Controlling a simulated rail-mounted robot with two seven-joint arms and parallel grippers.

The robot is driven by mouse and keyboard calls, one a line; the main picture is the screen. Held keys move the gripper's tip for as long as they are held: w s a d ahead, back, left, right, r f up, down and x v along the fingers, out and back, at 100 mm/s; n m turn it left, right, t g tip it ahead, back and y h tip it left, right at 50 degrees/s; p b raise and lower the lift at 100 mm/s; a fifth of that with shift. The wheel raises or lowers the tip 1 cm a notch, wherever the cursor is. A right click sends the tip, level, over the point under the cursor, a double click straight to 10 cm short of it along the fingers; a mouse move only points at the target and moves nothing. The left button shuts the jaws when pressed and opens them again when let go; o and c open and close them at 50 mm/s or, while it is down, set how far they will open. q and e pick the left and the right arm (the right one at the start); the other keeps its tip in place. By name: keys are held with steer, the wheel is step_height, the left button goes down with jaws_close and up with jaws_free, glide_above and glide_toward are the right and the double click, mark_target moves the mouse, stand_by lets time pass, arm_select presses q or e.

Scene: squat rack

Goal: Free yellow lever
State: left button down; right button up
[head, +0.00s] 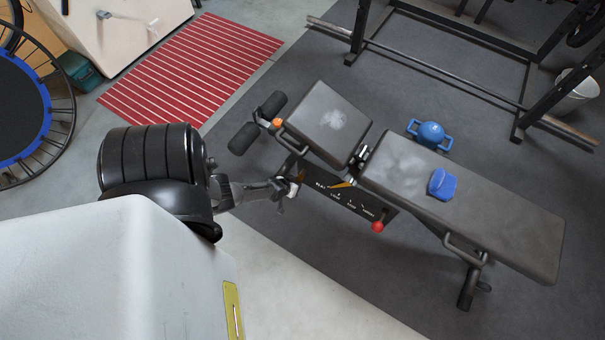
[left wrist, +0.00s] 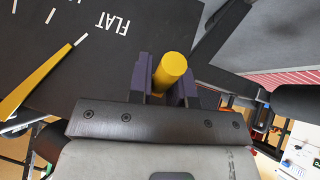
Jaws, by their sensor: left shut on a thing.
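The grey adjustable bench (head: 430,180) stands on dark flooring, with a black side plate (head: 350,203) marked with white labels. My left gripper (head: 292,187) is at the left end of this plate, near the FLAT label. In the left wrist view, my left gripper (left wrist: 168,90) is shut on the round yellow end of the yellow lever (left wrist: 173,67). A flat yellow pointer (left wrist: 32,80) lies on the plate further left; it also shows in the head view (head: 343,183). How pointer and held end join is hidden. My right gripper is not in view.
A red knob (head: 377,226) is on the plate's right end. A blue block (head: 441,184) lies on the bench pad. A blue kettlebell-like weight (head: 430,134) stands behind the bench. Rack bars (head: 440,75) cross the back. A striped red mat (head: 195,68) lies at upper left.

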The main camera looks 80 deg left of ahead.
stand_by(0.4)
arm_select(q)
steer(key=c, duration=1.1)
jaws_free()
steer(key=shift+o, duration=0.2)
steer(key=shift+r, duration=0.1)
steer(key=shift+s+d+r+p, duration=0.15)
steer(key=shift+r+p, duration=0.1)
steer(key=shift+p, duration=0.05)
steer(key=p+v, duration=0.9)
steer(key=v, duration=0.4)
